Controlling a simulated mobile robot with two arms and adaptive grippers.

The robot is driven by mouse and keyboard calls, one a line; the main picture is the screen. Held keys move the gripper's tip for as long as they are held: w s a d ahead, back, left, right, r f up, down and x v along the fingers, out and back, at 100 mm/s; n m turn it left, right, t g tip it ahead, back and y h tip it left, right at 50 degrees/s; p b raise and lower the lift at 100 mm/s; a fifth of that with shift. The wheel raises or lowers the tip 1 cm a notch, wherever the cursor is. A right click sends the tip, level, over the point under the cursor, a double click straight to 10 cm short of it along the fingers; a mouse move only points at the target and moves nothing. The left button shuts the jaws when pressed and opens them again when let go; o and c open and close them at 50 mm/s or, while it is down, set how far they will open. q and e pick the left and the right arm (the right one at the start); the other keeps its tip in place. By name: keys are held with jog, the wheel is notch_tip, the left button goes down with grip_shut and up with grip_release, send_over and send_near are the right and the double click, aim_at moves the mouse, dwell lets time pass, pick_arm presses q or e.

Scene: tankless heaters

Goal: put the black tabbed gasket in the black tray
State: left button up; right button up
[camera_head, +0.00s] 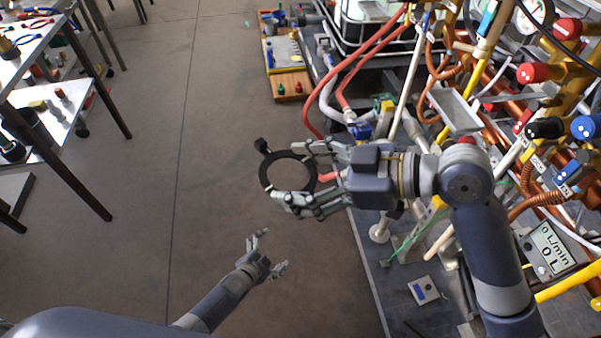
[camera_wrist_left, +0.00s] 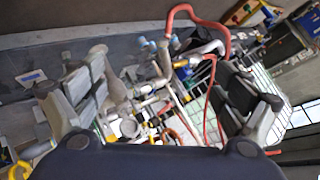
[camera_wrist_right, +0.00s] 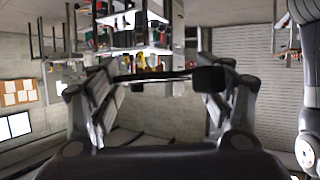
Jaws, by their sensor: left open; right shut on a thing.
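The black tabbed gasket (camera_head: 267,176) is a flat dark ring with a small tab at its upper left in the head view. My right gripper (camera_head: 299,173) is shut on it, with its fingers at the ring's upper and lower sides, and holds it over the floor beside the bench. In the right wrist view the gasket (camera_wrist_right: 150,77) shows edge-on between the fingers, its tab at the right finger. My left gripper (camera_head: 272,249) is open and empty, below the gasket in the picture. I cannot make out a black tray in these views.
The bench (camera_head: 362,250) at right is crowded with pipes, hoses and valves. A wooden board (camera_head: 291,86) with tools lies at the far end. Tables (camera_head: 30,38) with tools stand at the upper left. The floor (camera_head: 150,200) between is clear.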

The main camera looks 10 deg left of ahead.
pick_arm(q)
jog(key=s+a+f+n+g+y, duration=0.1)
jog(key=s+f, duration=0.4)
jog(key=s, duration=0.8)
jog(key=s+a+f+n+g+y, duration=0.1)
jog(key=s+a+f+n+g, duration=0.3)
jog(key=s, duration=1)
jog(key=s+a+f+n+g+y, duration=0.1)
jog(key=s+f+n+g, duration=0.3)
jog(key=s, duration=0.9)
notch_tip(320, 180, down, 3)
jog(key=shift+s+a+f, duration=0.15)
jog(key=shift+s+a, duration=0.25)
jog(key=shift+a, duration=0.35)
pick_arm(e)
jog(key=d+f+m+t, duration=0.1)
jog(key=d, duration=0.7)
jog(key=w+d+f+m+t+h, duration=0.1)
jog(key=d+f+m+t, duration=0.1)
jog(key=d, duration=0.6)
jog(key=d+f+m+t+h, duration=0.1)
jog(key=d+f+m+t, duration=0.1)
jog(key=d, duration=0.6)
jog(key=shift+w+d+f, duration=0.1)
jog(key=shift+w+f, duration=0.05)
jog(key=shift+t, duration=0.3)
